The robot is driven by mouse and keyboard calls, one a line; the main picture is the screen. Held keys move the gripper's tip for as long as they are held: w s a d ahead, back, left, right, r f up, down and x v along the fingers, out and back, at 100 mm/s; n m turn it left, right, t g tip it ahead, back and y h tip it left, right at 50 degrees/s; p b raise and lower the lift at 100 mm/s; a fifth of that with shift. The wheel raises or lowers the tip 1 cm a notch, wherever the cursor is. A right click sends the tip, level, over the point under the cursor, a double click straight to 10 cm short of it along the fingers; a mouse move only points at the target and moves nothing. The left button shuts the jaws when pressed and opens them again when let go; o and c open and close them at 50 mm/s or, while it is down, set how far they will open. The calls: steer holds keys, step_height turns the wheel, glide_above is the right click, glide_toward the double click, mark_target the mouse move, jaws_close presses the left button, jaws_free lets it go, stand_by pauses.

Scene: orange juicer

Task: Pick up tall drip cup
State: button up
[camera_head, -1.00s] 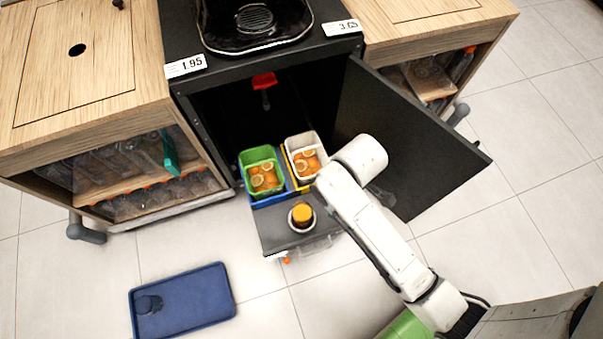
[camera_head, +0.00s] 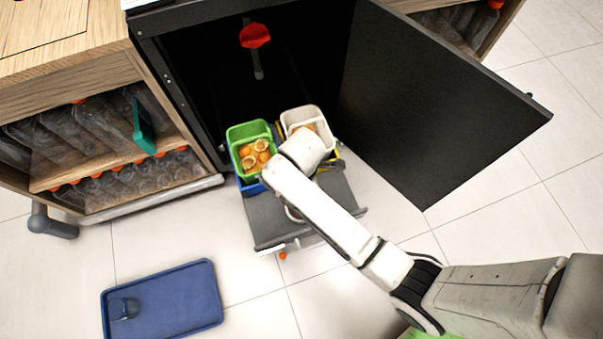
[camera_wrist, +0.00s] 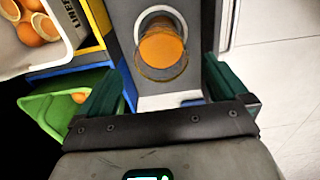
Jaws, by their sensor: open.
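The tall drip cup (camera_wrist: 163,52) shows orange inside and stands in a pale round ring (camera_wrist: 160,17) on a grey drawer platform. My gripper (camera_wrist: 160,72) is open in the wrist view, with one dark green finger on each side of the cup's near end. I cannot tell whether either finger touches it. In the head view my arm hides the cup and the gripper. The grey platform (camera_head: 268,222) shows there, pulled out in front of the open black cabinet.
A green bin (camera_head: 248,136) and a white bin (camera_head: 302,117) with orange pieces stand behind the platform. The open black door (camera_head: 435,95) is on the right. A blue tray (camera_head: 175,300) lies on the floor at left. Floor around it is clear.

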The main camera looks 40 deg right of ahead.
step_height(320, 180, down, 8)
steer(key=b, duration=0.4)
steer(key=shift+a+r, duration=0.15)
steer(key=shift+r, duration=0.1)
steer(key=c, duration=1.8)
steer(key=shift+o, duration=0.2)
steer(key=shift+r, duration=0.1)
